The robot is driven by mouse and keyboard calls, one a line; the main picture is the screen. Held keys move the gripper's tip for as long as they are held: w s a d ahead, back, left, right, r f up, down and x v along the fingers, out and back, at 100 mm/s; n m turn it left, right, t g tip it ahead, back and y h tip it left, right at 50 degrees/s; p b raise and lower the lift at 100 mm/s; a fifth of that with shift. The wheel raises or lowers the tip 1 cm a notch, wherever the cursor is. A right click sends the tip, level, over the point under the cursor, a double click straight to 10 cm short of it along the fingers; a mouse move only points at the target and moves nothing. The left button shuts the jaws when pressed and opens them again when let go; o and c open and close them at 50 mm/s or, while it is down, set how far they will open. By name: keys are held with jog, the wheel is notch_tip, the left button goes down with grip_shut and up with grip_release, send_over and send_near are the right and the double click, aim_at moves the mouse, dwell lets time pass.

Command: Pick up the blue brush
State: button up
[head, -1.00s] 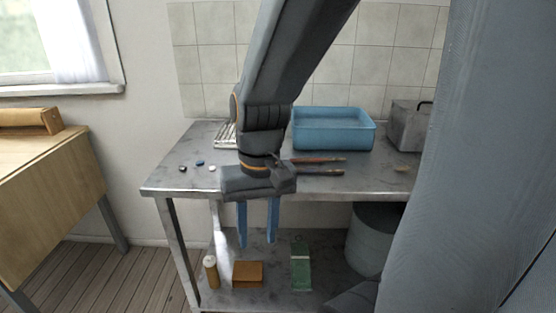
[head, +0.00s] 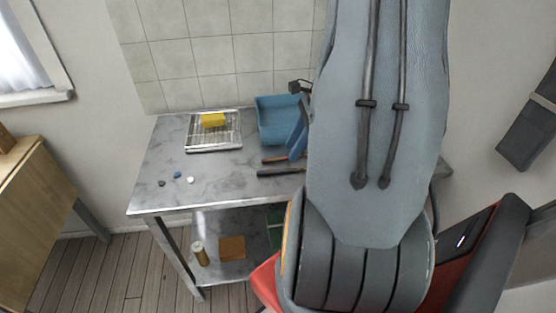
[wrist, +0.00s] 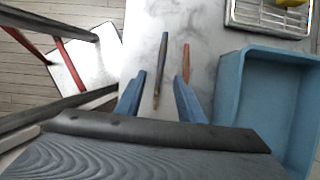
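The blue brush (wrist: 162,56) lies on the grey worktop, with a blue-grey handle and a brownish tip in the wrist view. My gripper (wrist: 160,78) is open, with one blue finger on each side of this brush in the picture. No contact with the brush shows, and the height above the worktop is hard to judge. A second, red-brown brush (wrist: 186,60) lies beside it, just right of the right finger. In the head view, a dark brush handle (head: 272,172) and a reddish one (head: 272,160) show near my blue fingers (head: 298,134); my arm hides their right ends.
A blue basin (head: 272,108) stands close behind the brushes; it also fills the right of the wrist view (wrist: 229,100). A wire rack (head: 200,137) holds a yellow sponge-like block (head: 213,119). Several small pebble-like pieces (head: 178,175) lie at the left.

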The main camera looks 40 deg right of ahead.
aim_at(282, 169)
jog(key=shift+w+f, duration=0.1)
jog(key=shift+f, duration=0.4)
jog(key=shift+p+x, duration=0.3)
jog(key=shift+x, duration=0.85)
jog(key=shift+p+x, duration=0.5)
jog(key=shift+x, duration=1.75)
grip_shut()
